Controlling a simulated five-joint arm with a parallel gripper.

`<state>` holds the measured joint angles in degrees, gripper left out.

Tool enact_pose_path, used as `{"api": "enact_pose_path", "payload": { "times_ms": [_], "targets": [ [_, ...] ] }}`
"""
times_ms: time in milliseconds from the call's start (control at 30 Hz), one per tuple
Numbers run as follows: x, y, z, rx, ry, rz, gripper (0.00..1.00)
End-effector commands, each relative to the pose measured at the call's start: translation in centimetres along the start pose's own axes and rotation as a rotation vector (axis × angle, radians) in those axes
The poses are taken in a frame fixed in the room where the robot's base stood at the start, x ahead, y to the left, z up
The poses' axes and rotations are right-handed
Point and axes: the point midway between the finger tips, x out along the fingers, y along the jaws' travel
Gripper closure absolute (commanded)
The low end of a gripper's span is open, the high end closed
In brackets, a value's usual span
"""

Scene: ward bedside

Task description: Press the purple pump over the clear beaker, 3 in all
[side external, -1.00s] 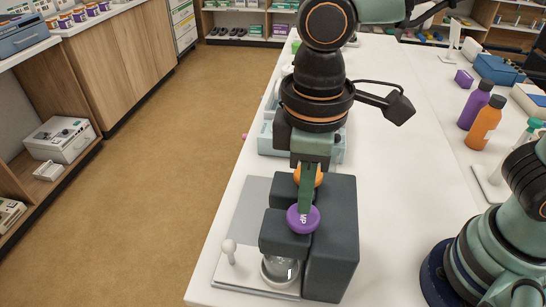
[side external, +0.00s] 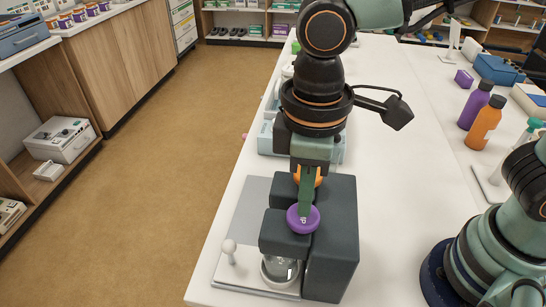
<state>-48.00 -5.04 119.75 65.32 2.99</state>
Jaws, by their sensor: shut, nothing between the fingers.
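The purple pump (side external: 296,223) is a round knob on top of the near arm of a dark grey dispenser block (side external: 335,245). My gripper (side external: 304,214) is shut and empty, pointing down, its tips at the top of the purple pump; they look to be touching it. The clear beaker (side external: 280,271) stands below the purple pump on the pale base. Its contents cannot be made out. An orange pump (side external: 297,178) sits behind, partly hidden by my gripper.
A small white-knobbed post (side external: 230,248) stands left of the beaker. A pale blue tray (side external: 265,139) lies behind the dispenser. Purple and orange bottles (side external: 484,128) stand at the right. The white table (side external: 405,160) is clear between.

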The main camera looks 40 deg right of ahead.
Motion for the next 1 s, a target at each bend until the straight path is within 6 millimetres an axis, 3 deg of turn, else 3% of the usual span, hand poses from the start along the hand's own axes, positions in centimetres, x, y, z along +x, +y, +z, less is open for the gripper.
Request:
{"api": "enact_pose_path", "payload": {
  "times_ms": [733,1000],
  "targets": [
    [2.4,0.0,0.0,0.000,-0.001,0.000,1.00],
    [2.4,0.0,0.0,0.000,0.001,0.000,1.00]
  ]
}}
